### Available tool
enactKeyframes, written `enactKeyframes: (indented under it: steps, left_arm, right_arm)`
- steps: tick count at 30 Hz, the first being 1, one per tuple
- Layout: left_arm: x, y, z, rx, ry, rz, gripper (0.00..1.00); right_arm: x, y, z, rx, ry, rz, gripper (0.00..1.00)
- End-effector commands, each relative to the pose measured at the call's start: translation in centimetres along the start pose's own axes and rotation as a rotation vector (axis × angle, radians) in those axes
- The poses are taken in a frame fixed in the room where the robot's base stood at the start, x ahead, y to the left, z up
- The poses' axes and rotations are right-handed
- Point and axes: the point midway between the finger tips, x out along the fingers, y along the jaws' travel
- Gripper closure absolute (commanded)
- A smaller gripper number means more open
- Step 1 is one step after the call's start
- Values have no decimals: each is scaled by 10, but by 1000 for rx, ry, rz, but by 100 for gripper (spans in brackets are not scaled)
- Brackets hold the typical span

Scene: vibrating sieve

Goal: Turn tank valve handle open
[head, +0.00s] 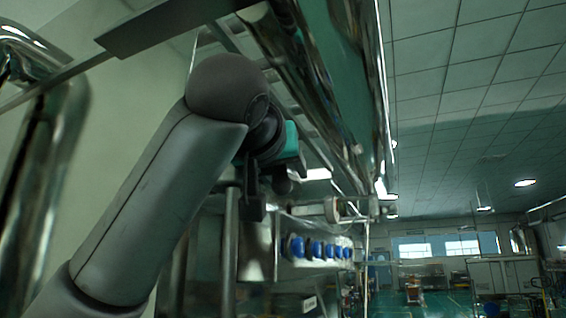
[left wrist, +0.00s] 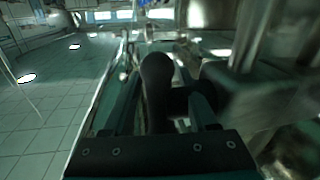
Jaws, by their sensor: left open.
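My left gripper (head: 275,180) is up beside the steel tank equipment, its teal body and dark fingers partly hidden behind my wrist. In the left wrist view its two fingers (left wrist: 165,112) are spread apart. A black, round-ended handle (left wrist: 157,85), which looks like the tank valve handle, shows between them. I see a gap on its left side; I cannot tell whether it touches the right finger. In the head view a small dark knob near the fingers (head: 282,186) may be the same handle. My right gripper is not in view.
Shiny steel pipework and a long tank edge (head: 345,90) run close above and right of my left gripper. Several blue round fittings (head: 314,249) line a panel below. A steel post (head: 229,240) stands under the wrist. Open room lies at the far right.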

Motion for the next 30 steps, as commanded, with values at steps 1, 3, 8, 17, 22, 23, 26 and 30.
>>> enactKeyframes:
  steps: [1,3,8,17,22,23,26,30]
  left_arm:
    - [2,0,0,-1,0,-1,42]
    - [3,0,0,-1,0,0,42]
    - [3,0,1,-1,0,0,42]
    - [2,0,0,-1,0,0,71]
    - [2,0,0,-1,0,0,90]
    - [2,0,0,-1,0,0,94]
    - [2,0,0,0,0,0,100]
    - [2,0,0,-1,0,0,100]
  right_arm:
    - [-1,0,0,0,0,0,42]
    - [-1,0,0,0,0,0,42]
    - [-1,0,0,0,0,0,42]
    - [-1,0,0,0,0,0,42]
    - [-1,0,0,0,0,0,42]
    - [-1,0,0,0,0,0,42]
    - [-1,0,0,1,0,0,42]
    - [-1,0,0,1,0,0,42]
